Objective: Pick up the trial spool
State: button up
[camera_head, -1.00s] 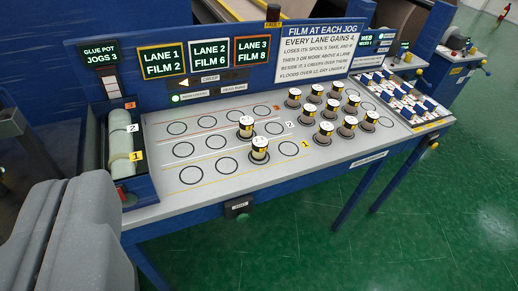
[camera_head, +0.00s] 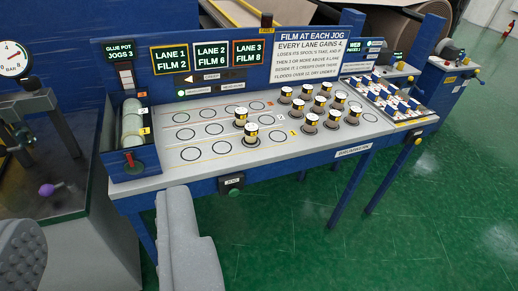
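Two spools with white tops and yellow-and-black sides stand apart from the rest on the grey board (camera_head: 150,182): one spool (camera_head: 241,117) in the middle row and one spool (camera_head: 251,134) in the front row. Several similar spools (camera_head: 310,123) stand grouped on the board's right half. No label shows which is the trial spool. My gripper (camera_head: 100,215) is at the lower left, with two grey fingers spread wide apart and nothing between them. It is in front of and left of the board, well away from the spools.
Lane signs (camera_head: 211,56) read film 2, 6 and 8; the glue pot sign (camera_head: 118,52) reads jogs 3. A tray of small spools (camera_head: 400,122) adjoins the board's right. A machine with a purple knob (camera_head: 46,190) stands left. Green floor (camera_head: 300,240) in front is clear.

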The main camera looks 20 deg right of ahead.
aim_at(251, 131)
jog(key=z, duration=0.4)
jog(key=i, duration=1.35)
jog(key=z, duration=0.15)
